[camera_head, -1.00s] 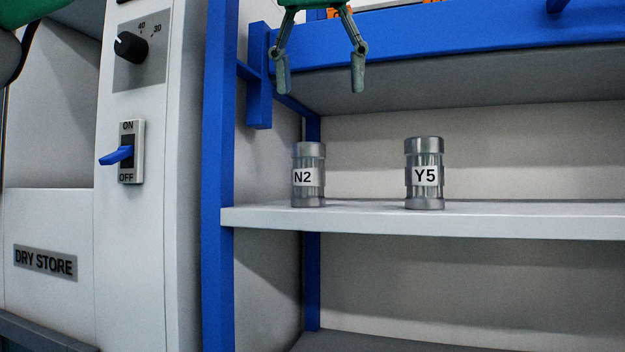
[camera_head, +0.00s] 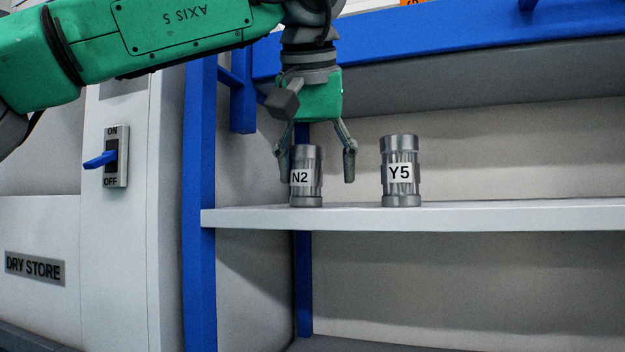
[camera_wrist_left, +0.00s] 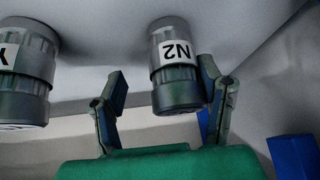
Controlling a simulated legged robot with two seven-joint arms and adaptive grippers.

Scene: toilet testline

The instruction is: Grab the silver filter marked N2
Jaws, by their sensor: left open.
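The silver N2 filter (camera_head: 307,178) stands upright on the white shelf (camera_head: 430,216), with its white label facing me. My left gripper (camera_head: 316,168) points down and is open, one finger at each side of the N2 filter in the head view. In the left wrist view the N2 filter (camera_wrist_left: 178,75) lies between the spread fingers of the left gripper (camera_wrist_left: 162,95), closer to the right-hand finger. I cannot tell whether that finger touches it. My right gripper is not in view.
A second silver filter marked Y5 (camera_head: 400,172) stands to the right on the same shelf. A blue upright (camera_head: 199,200) stands left of the shelf, and a blue beam (camera_head: 450,45) crosses above it. The shelf right of Y5 is clear.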

